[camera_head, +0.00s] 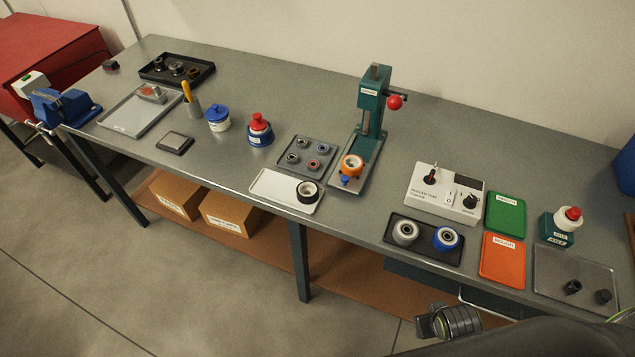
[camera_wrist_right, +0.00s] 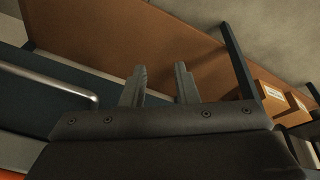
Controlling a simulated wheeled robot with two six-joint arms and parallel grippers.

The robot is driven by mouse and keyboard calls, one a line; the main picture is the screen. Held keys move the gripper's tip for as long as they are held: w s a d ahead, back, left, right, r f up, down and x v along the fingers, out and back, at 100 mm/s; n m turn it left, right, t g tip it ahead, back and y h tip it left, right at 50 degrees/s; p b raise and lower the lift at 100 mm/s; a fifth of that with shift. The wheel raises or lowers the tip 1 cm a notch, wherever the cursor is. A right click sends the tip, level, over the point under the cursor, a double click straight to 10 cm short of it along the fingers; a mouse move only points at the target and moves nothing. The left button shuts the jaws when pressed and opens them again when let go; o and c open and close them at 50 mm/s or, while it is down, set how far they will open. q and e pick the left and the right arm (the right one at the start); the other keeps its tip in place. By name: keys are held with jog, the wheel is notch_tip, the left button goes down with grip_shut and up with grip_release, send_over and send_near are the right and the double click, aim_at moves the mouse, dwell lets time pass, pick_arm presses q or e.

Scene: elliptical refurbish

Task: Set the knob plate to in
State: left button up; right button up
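No part is plainly labelled as the knob plate. A green press (camera_head: 372,105) with a red ball handle stands at the middle of the bench. On its base is an orange ring (camera_head: 352,163) with a small blue knob (camera_head: 345,180) in front. A white console (camera_head: 445,193) to the right carries a black lever and a round black knob (camera_head: 470,201). My right gripper (camera_head: 423,325) is beyond the bench's front edge, below the dark tray. In the right wrist view its two fingers (camera_wrist_right: 160,85) stand apart with nothing between them. My left gripper is not in view.
A dark tray (camera_head: 398,250) with two rollers lies in front of the console. Green (camera_head: 506,214) and orange (camera_head: 502,259) trays lie beside it. A pale tray (camera_head: 270,190) holds a dark ring. A drawer handle (camera_wrist_right: 60,83) shows near my right gripper.

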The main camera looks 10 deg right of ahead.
jog(key=w+a+r+n+t+y, duration=0.1)
jog(key=w+a+r+t, duration=0.2)
jog(key=w+a+r, duration=0.3)
jog(key=n+t+y+p, duration=0.2)
jog(key=t+y+p, duration=0.1)
jog(key=t, duration=0.4)
send_near(346, 179)
jog(key=p+x, duration=0.2)
jog(key=x, duration=0.5)
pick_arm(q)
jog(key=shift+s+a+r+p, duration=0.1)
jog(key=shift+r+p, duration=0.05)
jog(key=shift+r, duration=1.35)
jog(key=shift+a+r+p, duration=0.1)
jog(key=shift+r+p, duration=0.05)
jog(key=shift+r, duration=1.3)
pick_arm(e)
jog(key=shift+x, duration=0.85)
grip_shut()
